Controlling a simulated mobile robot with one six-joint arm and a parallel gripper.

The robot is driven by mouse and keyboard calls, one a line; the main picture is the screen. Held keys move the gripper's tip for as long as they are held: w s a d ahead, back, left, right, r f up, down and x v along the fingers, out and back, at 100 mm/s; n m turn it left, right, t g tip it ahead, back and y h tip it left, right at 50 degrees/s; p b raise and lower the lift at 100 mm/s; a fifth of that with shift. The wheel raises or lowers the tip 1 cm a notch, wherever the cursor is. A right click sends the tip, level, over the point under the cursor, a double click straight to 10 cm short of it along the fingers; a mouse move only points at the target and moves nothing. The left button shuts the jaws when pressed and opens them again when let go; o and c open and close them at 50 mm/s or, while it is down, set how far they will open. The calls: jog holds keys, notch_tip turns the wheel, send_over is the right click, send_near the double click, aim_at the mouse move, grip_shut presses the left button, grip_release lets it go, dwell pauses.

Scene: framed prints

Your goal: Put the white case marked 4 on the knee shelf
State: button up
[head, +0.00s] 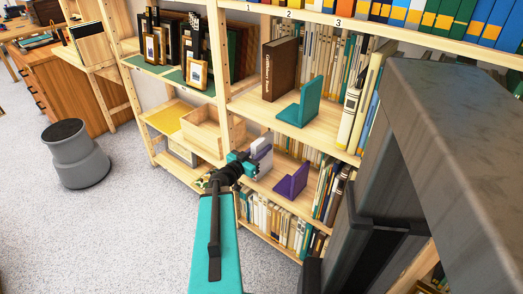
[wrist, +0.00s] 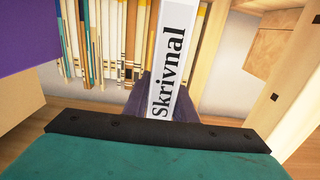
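A white case (head: 262,148) stands at the left end of a lower shelf (head: 300,204) in the head view, right at the tip of my teal arm. In the wrist view the white case (wrist: 172,60) runs from the top edge down to the dark bar of my gripper, with "Skrivnal" in dark letters. No number 4 shows on it. My gripper (head: 246,163) is right at the case.
A purple bookend (head: 291,183) stands right of the case on the same shelf, with books behind. A teal bookend (head: 302,103) and a brown book (head: 280,68) stand on the shelf above. A wooden tray (head: 203,131) is left. A grey stool (head: 75,153) stands on open floor.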

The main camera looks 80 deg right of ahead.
aim_at(253, 154)
jog(key=o, duration=0.3)
jog(key=shift+r+p, duration=0.25)
jog(key=shift+p, duration=0.2)
jog(key=v, duration=0.4)
jog(key=shift+p, duration=0.4)
jog(key=p+v, duration=0.6)
jog(key=shift+a+r, duration=0.1)
jog(key=shift+p+v, duration=0.55)
jog(key=shift+v, duration=0.35)
